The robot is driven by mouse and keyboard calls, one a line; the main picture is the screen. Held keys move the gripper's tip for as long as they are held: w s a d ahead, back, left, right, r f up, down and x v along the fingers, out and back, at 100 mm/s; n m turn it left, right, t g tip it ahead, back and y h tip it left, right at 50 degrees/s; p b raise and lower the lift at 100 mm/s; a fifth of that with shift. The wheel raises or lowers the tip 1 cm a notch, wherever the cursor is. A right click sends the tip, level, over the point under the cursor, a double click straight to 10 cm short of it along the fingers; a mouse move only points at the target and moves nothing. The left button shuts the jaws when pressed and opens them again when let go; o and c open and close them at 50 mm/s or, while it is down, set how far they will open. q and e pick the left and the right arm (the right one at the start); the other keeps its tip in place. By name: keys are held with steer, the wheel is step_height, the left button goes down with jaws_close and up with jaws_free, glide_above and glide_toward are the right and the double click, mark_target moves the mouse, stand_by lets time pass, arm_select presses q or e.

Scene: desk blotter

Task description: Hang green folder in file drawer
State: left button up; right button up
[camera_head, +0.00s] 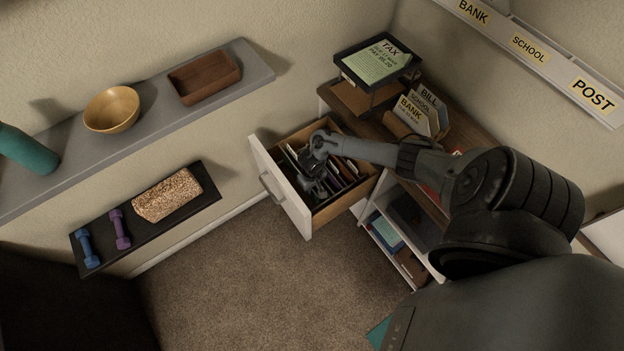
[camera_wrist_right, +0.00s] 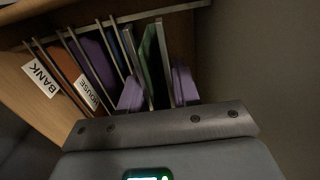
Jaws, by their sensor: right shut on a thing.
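The file drawer (camera_head: 277,190) is pulled open from the desk, with several hanging folders inside. My right gripper (camera_head: 312,187) reaches down into the drawer among the folders. In the right wrist view, the green folder (camera_wrist_right: 152,58) stands between the two purple finger pads of my right gripper (camera_wrist_right: 158,90), which is shut on it. The green folder stands upright among metal rails; whether it rests on the rails I cannot tell. Folders tagged BANK (camera_wrist_right: 41,77) and HOUSE (camera_wrist_right: 88,93) hang to its left. My gripper and arm hide the green folder in the head view. My left gripper is not in view.
A paper tray marked TAX (camera_head: 376,60) and a letter sorter (camera_head: 412,122) stand on the desk behind the drawer. Open shelves (camera_head: 375,220) lie to its right. A grey wall shelf (camera_head: 150,120) is at left. The carpet (camera_head: 230,285) before the drawer is clear.

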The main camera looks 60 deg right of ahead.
steer(key=shift+f+b, duration=1)
steer(key=shift+f, duration=0.6)
steer(key=shift+f+b, duration=0.9)
steer(key=shift+f, duration=0.4)
steer(key=shift+f+b, duration=0.95)
steer(key=shift+f, duration=0.4)
steer(key=shift+f+b, duration=0.5)
steer(key=shift+f, duration=0.2)
steer(key=o, duration=1)
